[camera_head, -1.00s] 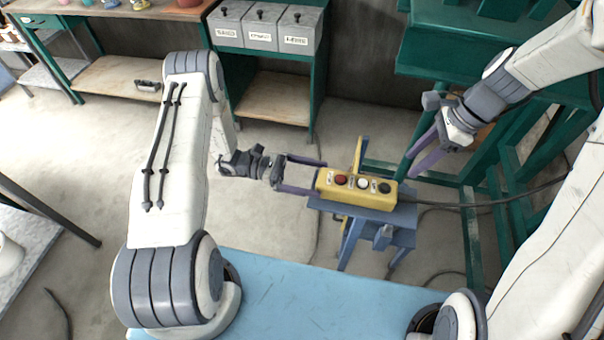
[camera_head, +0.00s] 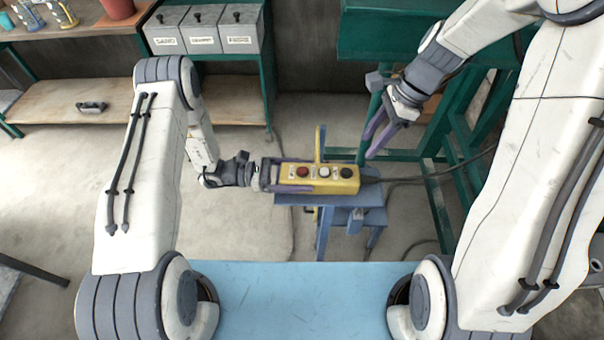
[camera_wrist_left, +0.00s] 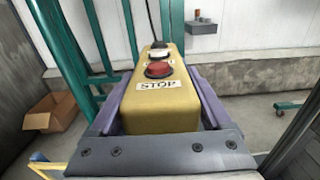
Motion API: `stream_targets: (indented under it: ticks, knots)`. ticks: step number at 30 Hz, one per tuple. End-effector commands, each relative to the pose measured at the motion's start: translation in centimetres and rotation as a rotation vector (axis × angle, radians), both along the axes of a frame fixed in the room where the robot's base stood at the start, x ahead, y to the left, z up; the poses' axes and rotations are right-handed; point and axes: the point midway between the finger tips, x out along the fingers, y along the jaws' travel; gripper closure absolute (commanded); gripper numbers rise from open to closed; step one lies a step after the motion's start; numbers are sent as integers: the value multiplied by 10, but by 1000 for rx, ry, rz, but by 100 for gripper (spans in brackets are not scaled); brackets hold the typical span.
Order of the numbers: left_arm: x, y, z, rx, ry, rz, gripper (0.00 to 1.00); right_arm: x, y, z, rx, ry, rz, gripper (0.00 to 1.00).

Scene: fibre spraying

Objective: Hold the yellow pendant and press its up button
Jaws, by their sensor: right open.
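The yellow pendant (camera_head: 318,184) lies on a blue stand, with red, white and black buttons from left to right. In the left wrist view the pendant (camera_wrist_left: 155,115) has "STOP" below its red button (camera_wrist_left: 158,70); the other labels are too small or hidden to read. My left gripper (camera_head: 311,176) is around its left end, one purple finger along each long side. The fingers look close to its sides; firm contact is not clear. My right gripper (camera_head: 369,146) is open and empty, above and beyond the pendant's right end, apart from it.
The blue stand (camera_head: 345,200) has a yellow upright behind the pendant. A dark cable (camera_head: 400,180) runs right from the pendant. Green metal frames (camera_head: 440,190) stand behind at right. Grey labelled bins (camera_head: 200,32) are at the back left. A cardboard box (camera_wrist_left: 55,112) shows in the left wrist view.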

Motion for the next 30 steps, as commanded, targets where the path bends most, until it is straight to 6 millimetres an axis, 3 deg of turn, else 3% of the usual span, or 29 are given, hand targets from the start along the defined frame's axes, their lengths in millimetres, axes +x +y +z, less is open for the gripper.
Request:
stream_targets:
  ticks: [2,3,6,30]
  knots:
    - [0,0,0,0,0,0,100,0,0,0,0,0,0,54]
    - [0,0,0,0,0,0,100,0,0,0,0,0,0,69]
    - [0,0,0,0,0,0,100,0,0,0,0,0,0,100]
    - [0,0,0,0,1,0,100,0,0,0,0,0,0,100]
